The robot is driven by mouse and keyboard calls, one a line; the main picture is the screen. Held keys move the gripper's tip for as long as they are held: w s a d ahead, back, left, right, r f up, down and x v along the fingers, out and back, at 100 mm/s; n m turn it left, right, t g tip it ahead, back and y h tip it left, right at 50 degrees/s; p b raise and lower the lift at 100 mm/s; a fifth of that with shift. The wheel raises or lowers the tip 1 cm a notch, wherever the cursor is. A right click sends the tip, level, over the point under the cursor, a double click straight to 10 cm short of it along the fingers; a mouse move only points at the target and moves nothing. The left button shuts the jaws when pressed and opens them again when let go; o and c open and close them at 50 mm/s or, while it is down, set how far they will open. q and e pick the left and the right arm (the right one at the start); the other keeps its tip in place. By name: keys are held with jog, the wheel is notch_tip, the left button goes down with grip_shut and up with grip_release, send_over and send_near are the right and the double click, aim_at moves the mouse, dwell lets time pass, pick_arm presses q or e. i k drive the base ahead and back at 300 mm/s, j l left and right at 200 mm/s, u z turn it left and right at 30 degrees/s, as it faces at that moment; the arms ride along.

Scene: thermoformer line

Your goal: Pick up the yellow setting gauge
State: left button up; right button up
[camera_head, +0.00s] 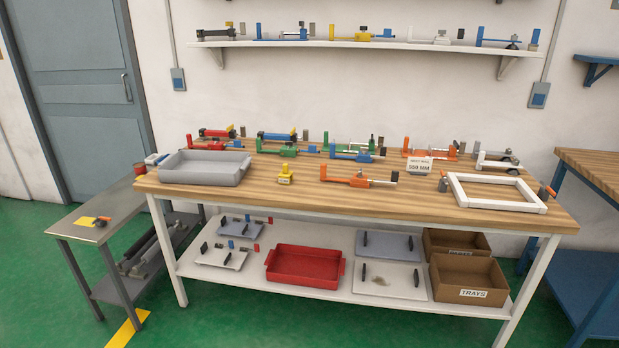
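A small yellow block-shaped piece (285,175), which looks like the yellow setting gauge, stands upright on the wooden bench top (250,198). It is right of the grey tray (205,172) and left of an orange clamp-like tool (350,180), apart from both. It has a dark mark on its front, too small to read. Neither of my grippers is in view.
Several coloured clamp-like tools (275,150) line the bench's back. A white frame (495,205) lies at its right. A red tray (303,280) and cardboard boxes (465,296) sit on the lower shelf. A grey side table (80,231) stands left. Green floor in front is clear.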

aim_at(285, 176)
jog(key=i+l, duration=0.15)
jog(key=i, duration=0.3)
jog(key=i+l, duration=0.2)
jog(key=i, duration=0.25)
jog(key=i+l+u, duration=0.1)
jog(key=i, duration=0.3)
jog(key=i+l, duration=0.25)
jog(key=i, duration=0.2)
